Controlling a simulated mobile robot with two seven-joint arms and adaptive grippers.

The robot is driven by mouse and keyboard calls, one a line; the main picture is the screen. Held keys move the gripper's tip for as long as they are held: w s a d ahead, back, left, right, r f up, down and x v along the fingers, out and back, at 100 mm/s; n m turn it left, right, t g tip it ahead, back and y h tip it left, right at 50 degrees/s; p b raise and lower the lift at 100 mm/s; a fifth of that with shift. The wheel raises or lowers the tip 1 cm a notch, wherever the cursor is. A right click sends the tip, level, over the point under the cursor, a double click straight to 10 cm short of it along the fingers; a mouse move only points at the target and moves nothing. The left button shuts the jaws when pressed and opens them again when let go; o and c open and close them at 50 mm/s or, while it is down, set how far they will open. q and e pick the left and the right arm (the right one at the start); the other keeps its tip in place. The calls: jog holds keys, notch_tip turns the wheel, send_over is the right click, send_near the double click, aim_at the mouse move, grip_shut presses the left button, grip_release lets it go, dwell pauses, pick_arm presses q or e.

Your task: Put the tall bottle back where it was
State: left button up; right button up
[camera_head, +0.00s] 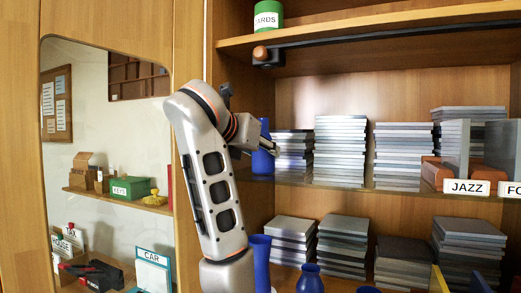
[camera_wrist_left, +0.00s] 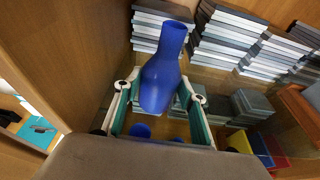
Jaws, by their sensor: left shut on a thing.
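A blue bottle (camera_head: 263,160) is at the left end of the middle shelf, partly hidden by my left gripper (camera_head: 268,147). In the left wrist view the blue bottle (camera_wrist_left: 163,75) stands between the two fingers, its neck pointing away toward the stacks. My left gripper (camera_wrist_left: 158,105) is shut on it. I cannot tell whether its base touches the shelf. Another tall blue vessel (camera_head: 261,262) and a shorter blue one (camera_head: 310,279) stand lower down, near the cabinet's left side. My right gripper is in neither view.
Stacks of flat cases (camera_head: 340,150) fill the middle shelf right of the bottle, and more stacks (camera_head: 342,245) stand below. The cabinet's side wall (camera_wrist_left: 85,60) is close to the left. A green CARDS tin (camera_head: 268,17) sits on the upper shelf. JAZZ (camera_head: 466,187) labels the right side.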

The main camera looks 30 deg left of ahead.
pick_arm(q)
jog(key=shift+f, duration=0.15)
jog(key=o, duration=1)
jog(key=shift+f, duration=0.1)
jog(key=o, duration=0.4)
jog(key=shift+c, duration=0.2)
